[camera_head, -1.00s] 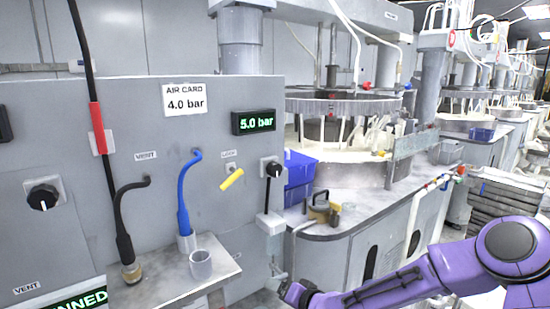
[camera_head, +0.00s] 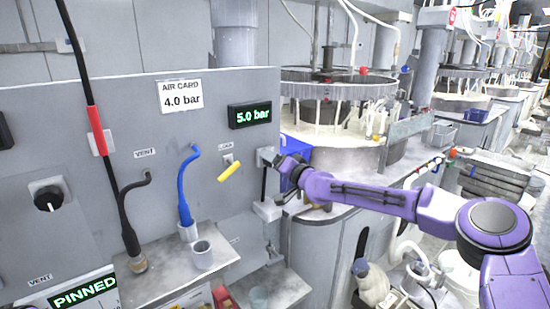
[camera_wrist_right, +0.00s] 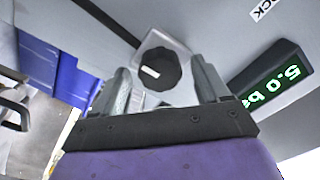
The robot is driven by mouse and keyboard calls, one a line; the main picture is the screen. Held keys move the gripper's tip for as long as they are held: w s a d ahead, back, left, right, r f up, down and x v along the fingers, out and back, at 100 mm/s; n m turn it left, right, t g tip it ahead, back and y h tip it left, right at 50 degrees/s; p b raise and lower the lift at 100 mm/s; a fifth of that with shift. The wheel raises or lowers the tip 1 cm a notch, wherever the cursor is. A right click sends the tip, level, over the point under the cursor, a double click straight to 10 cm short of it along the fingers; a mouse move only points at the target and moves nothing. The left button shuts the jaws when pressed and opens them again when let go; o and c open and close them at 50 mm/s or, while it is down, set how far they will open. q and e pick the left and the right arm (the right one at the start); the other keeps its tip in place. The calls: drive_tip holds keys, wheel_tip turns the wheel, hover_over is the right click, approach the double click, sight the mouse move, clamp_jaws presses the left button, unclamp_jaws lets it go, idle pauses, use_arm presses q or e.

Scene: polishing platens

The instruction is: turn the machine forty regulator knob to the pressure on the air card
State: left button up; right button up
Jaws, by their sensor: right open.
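The air card (camera_head: 181,96) on the grey panel reads 4.0 bar. The green display (camera_head: 250,115) to its right reads 5.0 bar. In the right wrist view a round black knob (camera_wrist_right: 159,72) with a white mark sits on a pale plate. My right gripper (camera_wrist_right: 160,64) is open, with one finger on each side of this knob; I cannot tell whether they touch it. In the head view my right gripper (camera_head: 283,168) is at the panel's right edge and hides the knob. The display also shows in the wrist view (camera_wrist_right: 272,78). My left gripper is not in view.
Another black knob (camera_head: 48,198) is on the panel at the left. A yellow lever (camera_head: 229,172), a blue hose (camera_head: 185,195) and a black hose (camera_head: 128,220) lie between. A grey cup (camera_head: 202,255) stands on the shelf. A blue bin (camera_head: 297,147) is behind my right gripper.

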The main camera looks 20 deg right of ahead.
drive_tip(key=shift+w+a, duration=0.1)
drive_tip(key=c, duration=1)
drive_tip(key=shift+n+b, duration=3)
drive_tip(key=shift+n, duration=1.3)
drive_tip(key=shift+c, duration=0.2)
drive_tip(key=o, duration=1)
drive_tip(key=shift+o, duration=0.2)
